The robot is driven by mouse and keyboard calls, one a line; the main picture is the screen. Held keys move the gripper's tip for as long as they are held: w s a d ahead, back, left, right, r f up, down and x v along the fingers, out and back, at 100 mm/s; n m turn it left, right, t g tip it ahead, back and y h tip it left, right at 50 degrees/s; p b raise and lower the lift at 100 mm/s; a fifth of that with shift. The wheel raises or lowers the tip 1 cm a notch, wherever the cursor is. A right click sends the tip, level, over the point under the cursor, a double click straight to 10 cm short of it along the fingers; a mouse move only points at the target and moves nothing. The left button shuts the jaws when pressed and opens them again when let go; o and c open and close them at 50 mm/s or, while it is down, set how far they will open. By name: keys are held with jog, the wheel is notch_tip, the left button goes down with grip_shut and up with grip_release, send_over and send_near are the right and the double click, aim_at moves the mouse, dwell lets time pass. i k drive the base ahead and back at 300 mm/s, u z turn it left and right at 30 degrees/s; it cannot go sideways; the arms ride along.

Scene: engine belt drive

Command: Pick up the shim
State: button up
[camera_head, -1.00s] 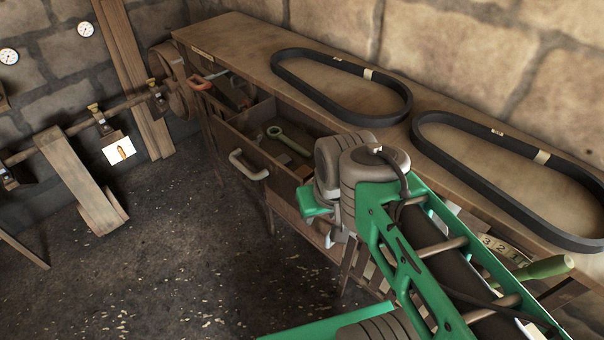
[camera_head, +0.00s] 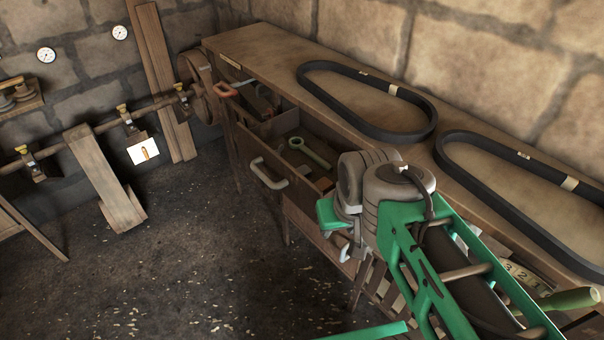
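I cannot make out the shim in this view. My arm reaches in from the lower right, in front of the workbench. My gripper (camera_head: 346,253) hangs at the end of the arm, small and partly hidden by the wrist, beside the bench front. Its fingers do not show clearly enough to tell whether they are open or shut, or whether anything is between them.
An open drawer (camera_head: 268,173) holds a green wrench (camera_head: 317,157). Two black belts (camera_head: 348,122) (camera_head: 470,190) lie on the workbench (camera_head: 262,48). A leaning post (camera_head: 103,178) stands at left. The middle floor is clear.

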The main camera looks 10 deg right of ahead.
aim_at(303, 169)
jog(key=k, duration=0.95)
jog(key=u, duration=1.3)
jog(key=i, duration=1.8)
jog(key=z, duration=1.15)
jog(key=i, duration=0.55)
jog(key=z, duration=0.4)
